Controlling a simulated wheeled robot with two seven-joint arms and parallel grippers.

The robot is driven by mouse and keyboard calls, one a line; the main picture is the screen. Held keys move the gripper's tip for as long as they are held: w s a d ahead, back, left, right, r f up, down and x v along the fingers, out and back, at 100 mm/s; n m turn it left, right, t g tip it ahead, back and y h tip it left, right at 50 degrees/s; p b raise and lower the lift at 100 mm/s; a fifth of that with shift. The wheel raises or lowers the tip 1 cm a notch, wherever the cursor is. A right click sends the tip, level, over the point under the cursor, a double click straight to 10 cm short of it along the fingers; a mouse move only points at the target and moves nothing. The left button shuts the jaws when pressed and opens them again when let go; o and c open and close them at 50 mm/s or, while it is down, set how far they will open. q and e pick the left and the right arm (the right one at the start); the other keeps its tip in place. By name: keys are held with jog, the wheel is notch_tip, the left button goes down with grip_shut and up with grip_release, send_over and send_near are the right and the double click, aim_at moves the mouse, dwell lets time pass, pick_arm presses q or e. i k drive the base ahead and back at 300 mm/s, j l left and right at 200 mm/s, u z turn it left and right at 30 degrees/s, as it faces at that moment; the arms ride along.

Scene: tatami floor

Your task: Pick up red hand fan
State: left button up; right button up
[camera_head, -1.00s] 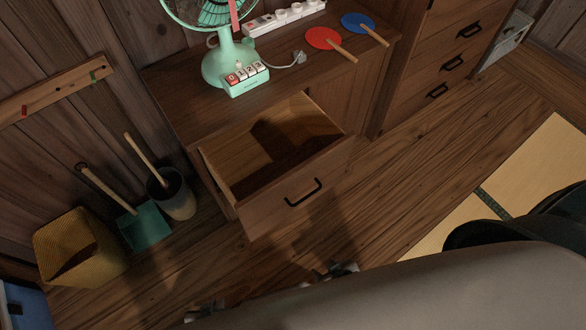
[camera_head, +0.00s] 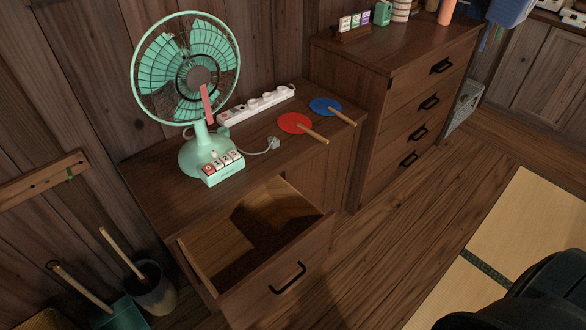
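The red hand fan (camera_head: 294,123) lies flat on top of the low wooden cabinet (camera_head: 160,195). Its round red head is to the left, and its wooden handle points to the lower right, toward the cabinet's front edge. A blue hand fan (camera_head: 325,105) lies just to its right, with a similar wooden handle. Neither of my grippers shows in the head view now.
A green electric fan (camera_head: 195,90) stands left of the hand fans. A white power strip (camera_head: 256,103) lies behind them, with a plug (camera_head: 272,143) in front. The cabinet's drawer (camera_head: 285,275) is pulled open below. A taller chest (camera_head: 400,85) stands to the right.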

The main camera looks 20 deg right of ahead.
aim_at(292, 123)
jog(key=l+z, duration=0.15)
jog(key=l, duration=0.3)
jog(key=i+l+z, duration=0.1)
jog(key=l, duration=0.35)
jog(key=i+l+z, duration=0.15)
jog(key=l, duration=0.3)
jog(key=i+l+z, duration=0.15)
jog(key=l, duration=0.3)
